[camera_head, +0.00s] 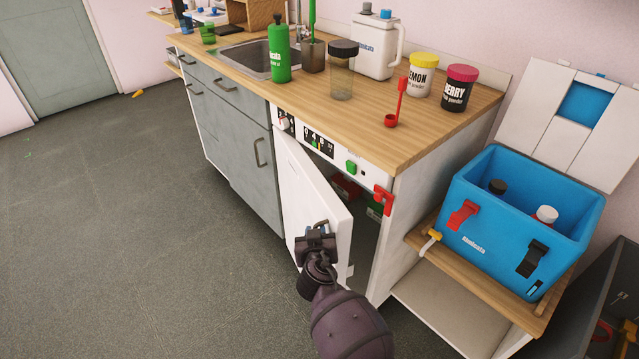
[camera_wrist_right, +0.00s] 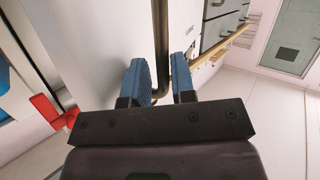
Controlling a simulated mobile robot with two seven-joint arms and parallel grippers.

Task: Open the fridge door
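The white fridge door (camera_head: 305,195) stands partly open under the wooden counter, swung out toward the left. A dark gap with several items shows behind its free edge. My right gripper (camera_head: 318,232) is at the metal handle on the door's outer face. The gripper covers part of the handle in the head view. My left gripper is in neither view.
The counter (camera_head: 350,115) holds a green bottle (camera_head: 279,55), jars and a white jug. A blue cooler (camera_head: 520,215) stands on a low wooden shelf at the right. A red latch (camera_head: 384,199) sits on the fridge's right side. The grey floor (camera_head: 130,200) left of the door is clear.

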